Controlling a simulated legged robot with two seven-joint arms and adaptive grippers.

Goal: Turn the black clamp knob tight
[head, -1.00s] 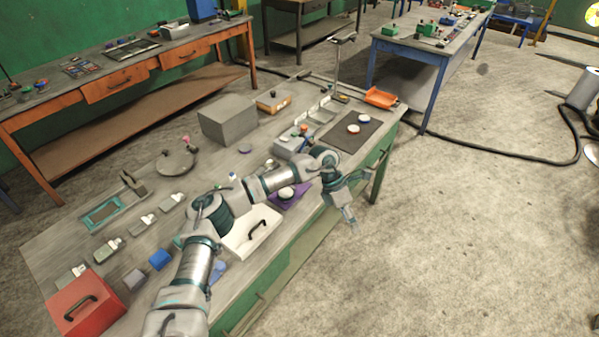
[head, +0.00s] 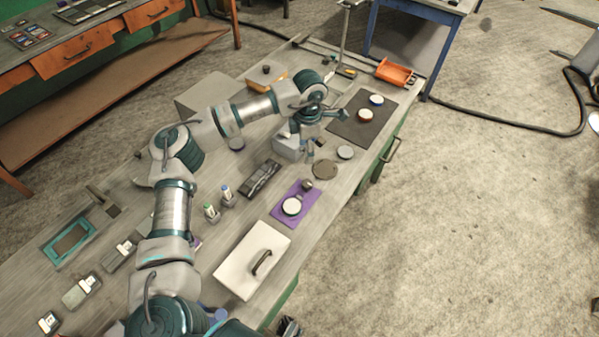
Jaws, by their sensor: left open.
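A thin upright metal column (head: 345,38) stands at the far end of the workbench (head: 335,205), and its top meets the upper frame edge. I cannot make out a black clamp knob on it for certain. My left gripper (head: 326,132) is open and empty, its fingers apart above the bench. My right gripper is not in view.
An orange bin (head: 395,73) sits right of the column. A dark mat (head: 350,131) bears red and blue round pieces. A purple mat (head: 312,212), a white box with a handle (head: 245,263) and several small parts lie nearer.

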